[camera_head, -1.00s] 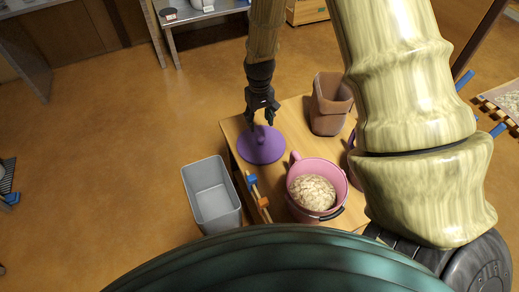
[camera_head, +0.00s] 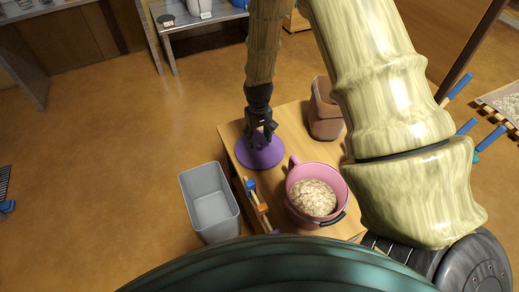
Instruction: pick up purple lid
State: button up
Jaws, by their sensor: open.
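The purple lid (camera_head: 262,158) is a flat round disc lying on the left part of the wooden table. Its raised handle, in the middle, is now mostly hidden behind my gripper. My gripper (camera_head: 259,138) is dark, points down and is open, with its fingers right over the lid's middle. I cannot tell whether the fingers touch the handle or stand around it.
A pink pot (camera_head: 336,176) with pale, flaky contents stands in front of the lid. A brown container (camera_head: 325,115) stands behind it to the right. A small rack with blue and orange pieces (camera_head: 257,205) lines the table's left edge. A grey bin (camera_head: 211,203) stands left.

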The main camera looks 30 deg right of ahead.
aim_at(259, 143)
notch_tip(259, 143, down, 4)
jog(key=shift+s+d+f, duration=0.1)
jog(key=shift+s+f, duration=0.05)
jog(key=shift+c, duration=0.2)
grip_shut()
